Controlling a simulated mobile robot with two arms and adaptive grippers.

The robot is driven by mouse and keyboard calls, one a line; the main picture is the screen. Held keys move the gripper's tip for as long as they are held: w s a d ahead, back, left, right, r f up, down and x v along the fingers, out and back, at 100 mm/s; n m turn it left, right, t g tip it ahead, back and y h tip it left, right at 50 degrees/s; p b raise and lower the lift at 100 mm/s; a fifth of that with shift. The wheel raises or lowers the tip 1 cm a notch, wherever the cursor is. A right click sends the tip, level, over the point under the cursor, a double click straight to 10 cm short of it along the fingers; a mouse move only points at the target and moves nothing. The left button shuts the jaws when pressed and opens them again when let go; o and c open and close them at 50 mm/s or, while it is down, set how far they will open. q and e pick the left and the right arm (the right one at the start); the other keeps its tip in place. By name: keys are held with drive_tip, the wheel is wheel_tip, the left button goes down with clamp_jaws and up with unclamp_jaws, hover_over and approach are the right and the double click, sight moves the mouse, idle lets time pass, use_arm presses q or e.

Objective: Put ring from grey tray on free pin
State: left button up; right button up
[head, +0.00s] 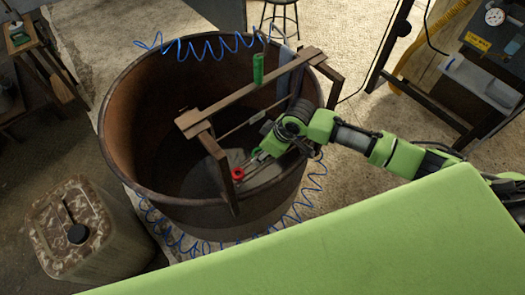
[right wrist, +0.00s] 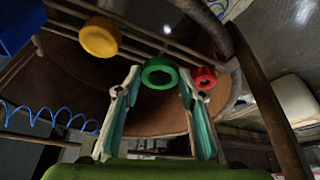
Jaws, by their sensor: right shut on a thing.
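A green ring (right wrist: 159,73) sits between the fingertips of my right gripper (right wrist: 159,90) in the right wrist view. The gripper is shut on it. In the head view my right gripper (head: 257,157) reaches down inside a rusty tub, under a wooden rack, with a bit of green at its tips. A red ring (head: 237,172) is just left of it, by the rack's near post; it also shows in the right wrist view (right wrist: 203,78). A yellow ring (right wrist: 100,37) is at upper left there. The pins are too small to tell. My left gripper is not in view. I cannot make out the grey tray surely.
The wooden rack (head: 215,105) spans the rusty tub (head: 125,140). Blue coiled hose (head: 200,45) lies around the tub. A jerrycan (head: 75,230) stands at lower left, and a pale bin (head: 480,80) at right.

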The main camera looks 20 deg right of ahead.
drive_tip(key=shift+f, duration=0.2)
drive_tip(key=shift+f+b, duration=0.8)
drive_tip(key=shift+f, duration=0.45)
drive_tip(key=o, duration=1.2)
drive_tip(key=v, duration=1.2)
